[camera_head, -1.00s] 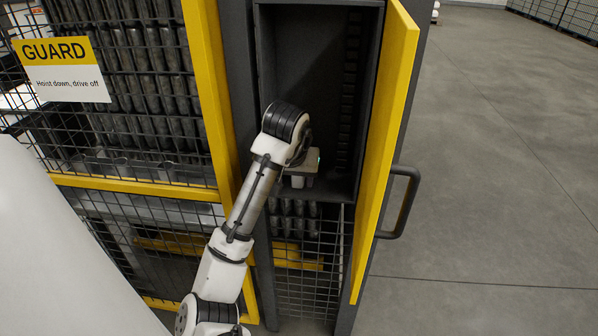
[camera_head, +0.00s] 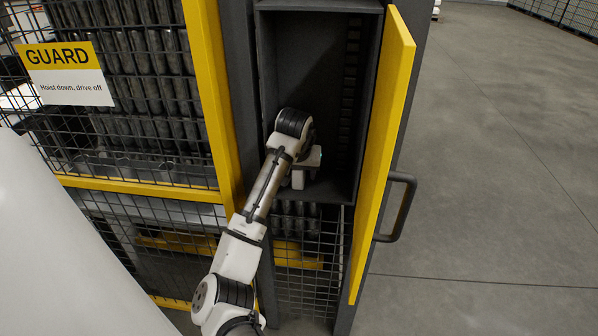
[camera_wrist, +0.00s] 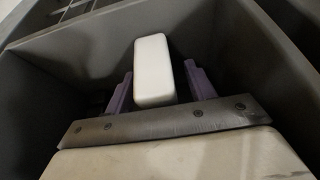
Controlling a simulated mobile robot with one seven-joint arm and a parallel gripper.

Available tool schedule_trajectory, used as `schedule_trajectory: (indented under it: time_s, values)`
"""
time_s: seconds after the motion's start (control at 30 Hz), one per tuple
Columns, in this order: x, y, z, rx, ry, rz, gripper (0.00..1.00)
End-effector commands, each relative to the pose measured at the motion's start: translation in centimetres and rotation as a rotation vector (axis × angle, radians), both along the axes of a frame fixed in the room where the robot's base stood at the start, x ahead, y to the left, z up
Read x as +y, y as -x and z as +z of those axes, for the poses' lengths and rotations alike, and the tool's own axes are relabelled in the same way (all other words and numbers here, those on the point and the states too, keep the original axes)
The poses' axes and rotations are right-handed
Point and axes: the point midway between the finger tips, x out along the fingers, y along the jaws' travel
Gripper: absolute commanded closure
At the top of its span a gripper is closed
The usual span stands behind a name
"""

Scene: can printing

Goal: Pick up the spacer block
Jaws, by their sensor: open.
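A pale rectangular block (camera_wrist: 153,72), apparently the spacer block, is in the wrist view, inside a dark box-like space. My gripper (camera_wrist: 159,84) is open, with one purple finger on each side of the block's near part. A gap shows between the block and the right finger; the left finger is closer to it, and I cannot tell whether it touches. In the head view my gripper (camera_head: 299,180) is low inside the open cabinet, under my wrist. I cannot make out the block there.
The dark cabinet (camera_head: 315,20) has tight side walls around my wrist. Its yellow door (camera_head: 385,150) stands open on the right, with a dark handle (camera_head: 402,207). A yellow-framed mesh guard (camera_head: 215,100) with a GUARD sign (camera_head: 63,72) is on the left. Bare floor lies right.

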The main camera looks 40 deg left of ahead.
Motion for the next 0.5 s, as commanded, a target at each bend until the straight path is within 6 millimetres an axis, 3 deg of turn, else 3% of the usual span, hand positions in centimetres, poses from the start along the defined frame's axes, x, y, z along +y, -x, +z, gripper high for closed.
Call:
schedule_trajectory:
  time_s: [0.2, 0.5]
  values:
    - [0.00, -0.02, -0.08, 0.000, 0.000, 0.000, 0.47]
    - [-0.02, -0.02, -0.06, 0.000, 0.000, -0.001, 0.86]
